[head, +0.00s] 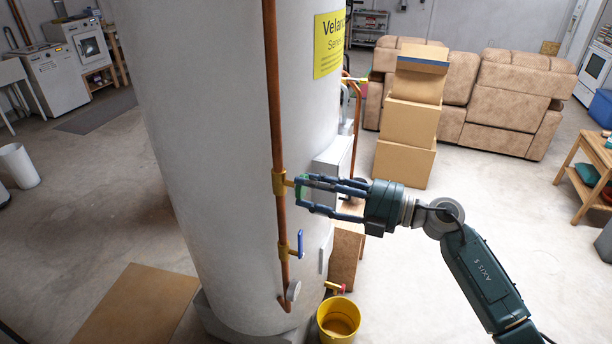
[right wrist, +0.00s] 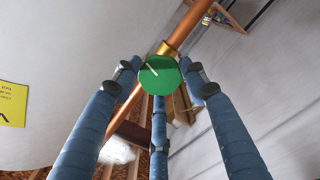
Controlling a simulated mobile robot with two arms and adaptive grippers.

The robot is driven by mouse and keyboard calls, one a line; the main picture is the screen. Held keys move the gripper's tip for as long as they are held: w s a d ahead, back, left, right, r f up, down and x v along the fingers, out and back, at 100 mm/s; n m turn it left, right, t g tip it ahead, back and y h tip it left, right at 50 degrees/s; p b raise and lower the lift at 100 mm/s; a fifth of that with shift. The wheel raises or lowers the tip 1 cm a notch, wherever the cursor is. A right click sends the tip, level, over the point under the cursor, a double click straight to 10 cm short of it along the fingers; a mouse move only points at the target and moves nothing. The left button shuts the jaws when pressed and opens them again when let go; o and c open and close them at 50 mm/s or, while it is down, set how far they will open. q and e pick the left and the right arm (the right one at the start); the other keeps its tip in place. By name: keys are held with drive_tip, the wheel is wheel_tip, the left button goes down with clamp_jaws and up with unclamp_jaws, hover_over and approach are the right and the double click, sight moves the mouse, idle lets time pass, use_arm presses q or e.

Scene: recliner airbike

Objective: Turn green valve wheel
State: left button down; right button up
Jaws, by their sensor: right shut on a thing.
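The green valve wheel (head: 300,190) sits on a brass fitting of the copper pipe that runs down the front of the large white tank. In the right wrist view the wheel (right wrist: 159,75) is a green disc with a short white mark, in the centre among the fingertips. My right gripper (head: 308,190) comes in from the right with its blue fingers around the wheel, and it is shut on it. The fingers hide part of the wheel in the head view. My left gripper is not in view.
A blue lever handle (head: 300,244) and a round gauge (head: 293,290) are lower on the copper pipe (head: 272,90). A yellow bucket (head: 339,322) stands at the tank's foot. Stacked cardboard boxes (head: 408,122) stand before a tan sofa (head: 507,95). The floor at right is mostly clear.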

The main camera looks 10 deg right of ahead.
drive_tip(key=shift+m+p, duration=0.9)
drive_tip(key=shift+p, duration=0.25)
drive_tip(key=shift+f+m, duration=0.1)
drive_tip(key=shift+m, duration=0.5)
drive_tip(key=m, duration=0.3)
drive_tip(key=shift+m, duration=0.4)
